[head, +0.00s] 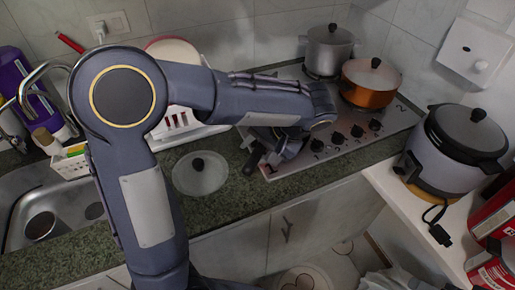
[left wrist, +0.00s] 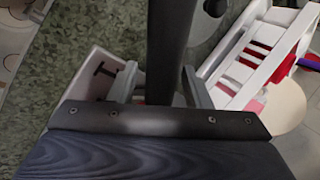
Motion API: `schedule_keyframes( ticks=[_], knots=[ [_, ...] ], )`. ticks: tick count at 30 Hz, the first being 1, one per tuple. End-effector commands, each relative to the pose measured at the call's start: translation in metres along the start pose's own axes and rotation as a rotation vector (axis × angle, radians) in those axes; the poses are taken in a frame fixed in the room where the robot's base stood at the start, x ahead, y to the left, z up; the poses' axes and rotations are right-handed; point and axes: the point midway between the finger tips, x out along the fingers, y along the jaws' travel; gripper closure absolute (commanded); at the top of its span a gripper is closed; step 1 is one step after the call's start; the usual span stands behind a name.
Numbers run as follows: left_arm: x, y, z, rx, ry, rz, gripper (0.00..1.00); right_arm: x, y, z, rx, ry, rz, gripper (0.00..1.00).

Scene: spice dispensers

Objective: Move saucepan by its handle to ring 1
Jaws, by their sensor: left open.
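The saucepan's black handle (head: 254,159) sticks out at the stove's front-left corner in the head view, towards the counter. The pan body is mostly hidden behind my left arm. My left gripper (head: 279,150) is low over that corner, partly covered by my own wrist. In the left wrist view the dark handle (left wrist: 171,45) runs between the two fingers of the left gripper (left wrist: 160,88), which are apart, with a finger on each side. The stove (head: 340,150) shows its front knobs; its corner (left wrist: 103,72) shows in the left wrist view. Ring 1 cannot be made out. My right gripper is not in view.
A steel pot (head: 328,48) and an orange pot (head: 370,84) stand on the stove's far side. A glass lid (head: 200,174) lies on the counter left of the handle, near a white dish rack (head: 184,128). A rice cooker (head: 452,150) stands at right.

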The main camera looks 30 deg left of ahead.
Motion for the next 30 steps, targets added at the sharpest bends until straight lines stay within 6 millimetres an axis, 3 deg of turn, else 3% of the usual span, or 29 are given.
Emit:
schedule_keyframes(
  ticks=[5,12,18,30],
  knots=[
    [-0.022,0.000,-0.001,-0.002,0.004,0.001,0.56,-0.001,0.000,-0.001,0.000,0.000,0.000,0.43],
    [-0.075,0.000,-0.001,0.000,0.005,0.002,0.56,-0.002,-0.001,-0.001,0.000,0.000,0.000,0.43],
    [-0.108,0.000,-0.001,0.000,0.003,0.001,0.56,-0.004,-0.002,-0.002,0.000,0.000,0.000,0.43],
    [-0.121,-0.001,0.000,0.000,0.000,0.000,0.56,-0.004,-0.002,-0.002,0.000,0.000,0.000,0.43]
  ],
)
